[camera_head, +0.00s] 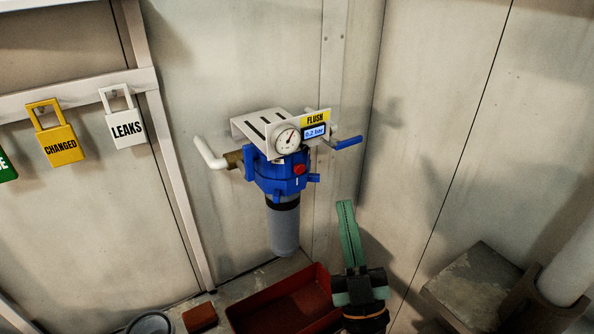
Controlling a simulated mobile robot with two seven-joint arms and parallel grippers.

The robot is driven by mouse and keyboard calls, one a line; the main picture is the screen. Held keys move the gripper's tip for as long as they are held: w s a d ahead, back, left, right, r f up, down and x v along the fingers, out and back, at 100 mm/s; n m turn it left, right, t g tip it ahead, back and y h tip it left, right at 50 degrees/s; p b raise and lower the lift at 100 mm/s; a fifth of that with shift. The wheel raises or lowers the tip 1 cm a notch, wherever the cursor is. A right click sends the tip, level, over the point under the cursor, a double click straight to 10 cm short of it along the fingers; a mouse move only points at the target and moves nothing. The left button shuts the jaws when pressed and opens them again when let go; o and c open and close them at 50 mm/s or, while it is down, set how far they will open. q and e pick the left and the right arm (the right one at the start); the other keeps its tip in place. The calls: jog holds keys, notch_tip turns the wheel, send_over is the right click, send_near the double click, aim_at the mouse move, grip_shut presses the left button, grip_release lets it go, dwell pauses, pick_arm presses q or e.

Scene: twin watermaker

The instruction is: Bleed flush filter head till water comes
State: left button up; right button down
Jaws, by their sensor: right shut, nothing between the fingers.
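The flush filter hangs on the wall in the middle of the head view. Its blue filter head (275,178) has a red button (299,169) on the front. A clear grey bowl (284,228) hangs below the head. A round gauge (286,139) and a small display (315,131) reading 0.2 bar sit above, under a yellow FLUSH label (315,119). A blue lever (347,142) sticks out to the right. My right gripper (345,207) is below and right of the head, green fingers pointing up, shut and empty, apart from the filter. My left gripper is out of view.
A red tray (262,303) lies on the floor below the filter, partly behind my right gripper. A white pipe (209,153) enters at left. Yellow CHANGED (58,146) and white LEAKS (126,129) tags hang on the left rail. A grey block (478,283) stands at right.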

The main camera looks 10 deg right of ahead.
aim_at(300, 169)
jog(key=shift+w, duration=0.1)
jog(key=w+a+b, duration=0.2)
jog(key=w+a, duration=0.1)
jog(key=w, duration=0.5)
dwell(0.3)
dwell(0.9)
jog(key=shift+w, duration=0.1)
dwell(0.9)
jog(key=shift+w+a, duration=0.15)
jog(key=shift+w, duration=0.2)
